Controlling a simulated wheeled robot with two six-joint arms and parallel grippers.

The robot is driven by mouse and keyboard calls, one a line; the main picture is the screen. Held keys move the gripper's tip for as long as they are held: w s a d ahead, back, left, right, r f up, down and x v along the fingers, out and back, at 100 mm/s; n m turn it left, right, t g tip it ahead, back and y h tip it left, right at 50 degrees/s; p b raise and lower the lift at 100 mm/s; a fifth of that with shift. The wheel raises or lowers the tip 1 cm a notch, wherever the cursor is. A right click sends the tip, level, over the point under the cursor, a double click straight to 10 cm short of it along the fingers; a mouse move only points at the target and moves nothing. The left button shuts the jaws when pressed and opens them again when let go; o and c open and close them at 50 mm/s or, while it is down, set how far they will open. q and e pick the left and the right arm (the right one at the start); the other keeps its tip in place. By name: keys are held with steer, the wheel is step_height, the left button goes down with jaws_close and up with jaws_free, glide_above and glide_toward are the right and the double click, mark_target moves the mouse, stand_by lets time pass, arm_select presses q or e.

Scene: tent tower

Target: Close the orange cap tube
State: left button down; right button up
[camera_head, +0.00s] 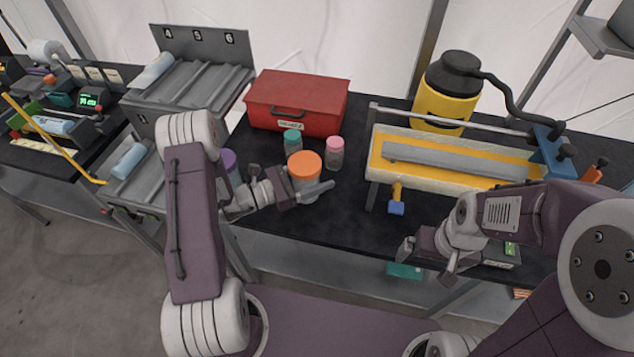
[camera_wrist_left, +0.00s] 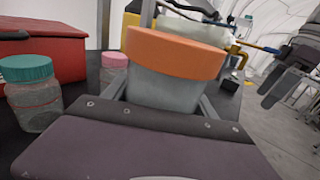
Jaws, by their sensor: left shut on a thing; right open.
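The orange cap tube is a squat, pale tube (camera_wrist_left: 165,90) with a wide orange cap (camera_head: 304,162) on top, near the middle of the black table. In the left wrist view the orange cap (camera_wrist_left: 175,52) looks slightly tilted over the tube; I cannot tell whether it is fully seated. My left gripper (camera_head: 308,190) is shut on the tube, with its fingers around the body below the cap. My right gripper (camera_head: 428,258) is open and empty at the table's front edge, to the right of the tube and apart from it.
A teal-capped jar (camera_head: 292,142), a pink-capped jar (camera_head: 334,152) and a purple-capped jar (camera_head: 229,162) stand close around the tube. A red toolbox (camera_head: 297,100) is behind. A yellow-and-white trough (camera_head: 440,165) stands to the right. The table between the tube and my right gripper is clear.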

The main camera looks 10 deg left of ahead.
mark_target(317, 183)
arm_select(q)
step_height(317, 183, down, 4)
steer(key=shift+w+r, duration=0.1)
steer(key=shift+r, duration=0.15)
steer(key=shift+f, duration=0.1)
steer(key=shift+c, duration=1.3)
jaws_free()
steer(key=shift+a+r, duration=0.1)
steer(key=shift+r, duration=0.15)
steer(key=b+v, duration=0.1)
steer(key=v, duration=1.1)
steer(key=shift+f+b, duration=0.1)
steer(key=shift+b, duration=0.25)
